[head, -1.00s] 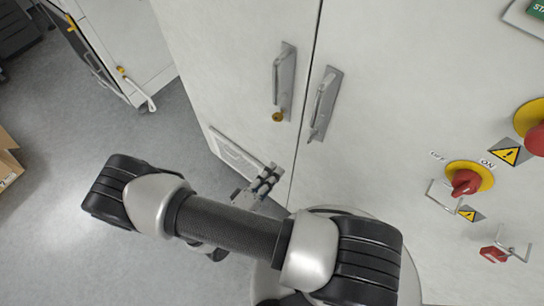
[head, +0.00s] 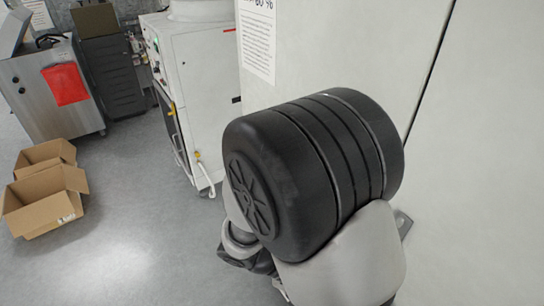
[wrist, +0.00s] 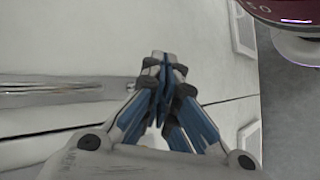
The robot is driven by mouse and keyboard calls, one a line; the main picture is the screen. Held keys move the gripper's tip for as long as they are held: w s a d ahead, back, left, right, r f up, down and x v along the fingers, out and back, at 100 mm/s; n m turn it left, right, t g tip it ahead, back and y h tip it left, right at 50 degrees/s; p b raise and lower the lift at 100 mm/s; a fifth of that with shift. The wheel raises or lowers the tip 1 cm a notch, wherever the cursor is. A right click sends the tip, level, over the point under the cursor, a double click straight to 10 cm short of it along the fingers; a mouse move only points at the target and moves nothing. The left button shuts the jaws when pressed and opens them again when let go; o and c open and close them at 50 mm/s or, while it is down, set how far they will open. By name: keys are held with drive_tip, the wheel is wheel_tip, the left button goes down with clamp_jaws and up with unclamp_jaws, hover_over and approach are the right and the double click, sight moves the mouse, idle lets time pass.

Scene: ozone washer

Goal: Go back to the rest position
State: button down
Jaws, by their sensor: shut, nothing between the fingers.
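My gripper (wrist: 164,68) shows in the wrist view with its blue-and-grey fingers together at the tips and nothing between them. It is in front of the white cabinet face (wrist: 70,50), and I cannot tell how far off. A metal handle (wrist: 50,90) lies to its left in that view, apart from the fingers. In the head view a black joint of my arm fills the middle and hides much of the cabinet (head: 455,170). The gripper itself is not visible there.
A white machine (head: 198,85) with a yellow-marked white hose stands left of the cabinet. The grey floor (head: 130,240) between is clear.

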drive_tip(key=s+r+t+y, duration=0.2)
drive_tip(key=r+y, duration=0.3)
drive_tip(key=r, duration=0.3)
drive_tip(key=s+r+t+y, duration=0.3)
drive_tip(key=r+t+y, duration=0.1)
drive_tip(key=r, duration=0.4)
drive_tip(key=shift+a+t+y, duration=0.2)
drive_tip(key=shift+t+y, duration=0.2)
drive_tip(key=shift+y, duration=0.5)
drive_tip(key=c, duration=2.3)
unclamp_jaws()
